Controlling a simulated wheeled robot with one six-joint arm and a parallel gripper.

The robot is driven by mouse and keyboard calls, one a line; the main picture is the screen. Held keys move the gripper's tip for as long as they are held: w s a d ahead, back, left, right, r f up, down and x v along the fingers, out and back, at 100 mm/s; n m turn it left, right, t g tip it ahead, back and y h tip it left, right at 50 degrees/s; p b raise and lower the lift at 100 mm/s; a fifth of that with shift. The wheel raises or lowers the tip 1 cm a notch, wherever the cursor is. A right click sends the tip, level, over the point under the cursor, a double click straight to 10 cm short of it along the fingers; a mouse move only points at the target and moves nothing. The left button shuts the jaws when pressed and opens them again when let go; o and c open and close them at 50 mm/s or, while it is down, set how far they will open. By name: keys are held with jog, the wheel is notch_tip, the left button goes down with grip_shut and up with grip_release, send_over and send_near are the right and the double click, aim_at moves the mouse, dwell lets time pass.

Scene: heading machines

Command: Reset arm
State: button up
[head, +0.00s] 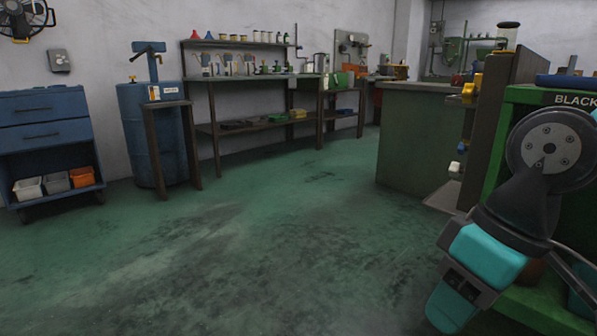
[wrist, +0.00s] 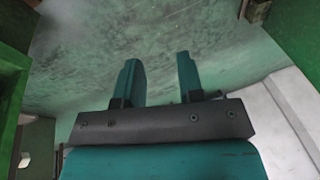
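My arm shows at the right edge of the head view, folded low beside a green machine; the gripper's fingers cannot be made out there. In the wrist view my gripper (wrist: 160,78) has two teal fingers standing apart with a clear gap between them. Nothing is between the fingers. Green floor shows beyond them.
A green machine labelled BLACK (head: 515,97) stands close at right, beside my arm. A green cabinet (head: 412,140) is behind it. A blue drawer unit (head: 45,125), a blue barrel (head: 140,135) and a workbench (head: 255,75) line the wall. The middle floor (head: 230,240) is clear.

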jog(key=s+a+r+p, duration=0.3)
jog(key=s+r, duration=0.1)
jog(key=s, duration=0.1)
notch_tip(320, 180, up, 35)
jog(key=p, duration=3.6)
jog(key=shift+w+g+y, duration=0.2)
jog(key=shift+g+y, duration=0.1)
jog(key=shift+y, duration=0.1)
jog(key=shift+n, duration=0.3)
